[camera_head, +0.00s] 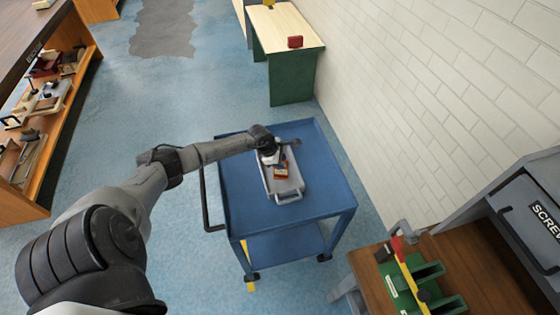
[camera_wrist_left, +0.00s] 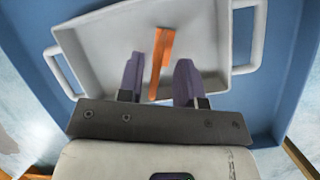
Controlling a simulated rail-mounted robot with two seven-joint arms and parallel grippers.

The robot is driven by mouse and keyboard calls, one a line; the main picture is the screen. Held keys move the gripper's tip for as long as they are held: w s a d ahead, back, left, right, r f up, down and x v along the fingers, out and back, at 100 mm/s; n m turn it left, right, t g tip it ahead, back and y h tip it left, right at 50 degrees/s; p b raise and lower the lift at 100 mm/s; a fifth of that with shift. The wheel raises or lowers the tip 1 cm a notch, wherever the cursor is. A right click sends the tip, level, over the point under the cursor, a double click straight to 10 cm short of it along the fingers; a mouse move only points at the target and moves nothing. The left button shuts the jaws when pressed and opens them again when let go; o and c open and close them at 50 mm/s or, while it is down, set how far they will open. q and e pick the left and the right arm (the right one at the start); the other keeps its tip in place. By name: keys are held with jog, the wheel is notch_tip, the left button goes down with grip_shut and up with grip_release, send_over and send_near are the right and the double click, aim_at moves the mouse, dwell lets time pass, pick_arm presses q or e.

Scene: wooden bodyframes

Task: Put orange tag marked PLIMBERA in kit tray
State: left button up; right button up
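The grey kit tray (camera_head: 290,187) stands on the top of the blue cart. It fills much of the left wrist view (camera_wrist_left: 97,50), with a handle at each side. An orange tag (camera_head: 281,173) shows inside the tray outline, below my gripper. In the left wrist view the orange tag (camera_wrist_left: 162,48) is a narrow strip between the fingers, with gaps on both sides. Its lettering is not readable. My left gripper (camera_head: 272,156) is over the tray's far part, its fingers (camera_wrist_left: 159,62) apart. Whether the tag rests on the tray floor I cannot tell. My right gripper is out of view.
The blue cart (camera_head: 240,200) has bare top around the tray and a black handle at left. A wooden shelf (camera_head: 60,120) with several items stands at left. A green table (camera_head: 290,80) is behind, by the brick wall. A workbench with green holders (camera_head: 430,285) is at lower right.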

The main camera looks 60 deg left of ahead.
pick_arm(q)
jog(key=p+v, duration=0.1)
jog(key=v, duration=1.1)
jog(key=w+d+r+n+t+h, duration=0.1)
jog(key=d+r+n+t+h, duration=0.1)
jog(key=d+n+t, duration=0.6)
jog(key=d+r+n+t+h, duration=0.15)
jog(key=d+n+t, duration=0.25)
jog(key=d+n, duration=0.8)
jog(key=s+d+f+n+g+y, duration=0.2)
jog(key=s+d+n+g, duration=0.4)
jog(key=s+n, duration=0.5)
jog(key=s+d+f+n+g+y, duration=0.2)
jog(key=s+d+f+n+g, duration=0.2)
jog(key=s+d+n+g, duration=0.3)
jog(key=s+d+n, duration=0.1)
jog(key=s+n, duration=0.2)
jog(key=s, duration=0.1)
jog(key=shift+d+f+n+y, duration=0.2)
jog(key=shift+f+n+y, duration=0.15)
jog(key=shift+n, duration=0.05)
jog(key=shift+s, duration=0.1)
